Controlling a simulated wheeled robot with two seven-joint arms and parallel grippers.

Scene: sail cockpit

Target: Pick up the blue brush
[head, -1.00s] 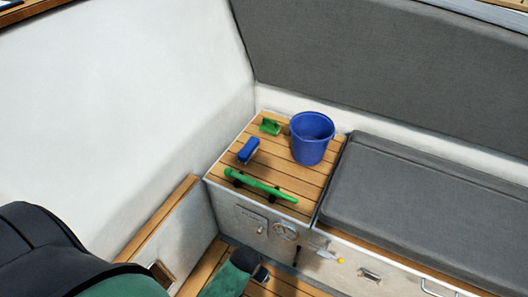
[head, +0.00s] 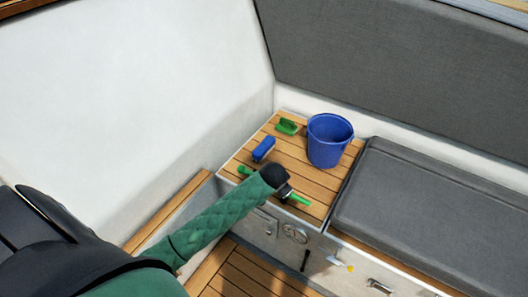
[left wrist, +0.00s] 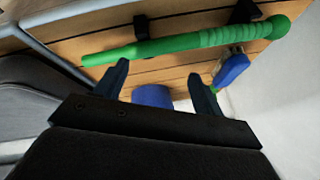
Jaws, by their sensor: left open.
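The blue brush (head: 263,149) lies on the slatted wooden top of the locker, left of the blue bucket. My right gripper is not in view.
A green handle (head: 300,200) lies along the locker's front edge on black holders. A green brush (head: 287,126) lies behind the blue one. The blue bucket (head: 329,140) stands to the right. A grey cushion (head: 430,195) and white wall (head: 130,90) flank the locker (head: 318,184).

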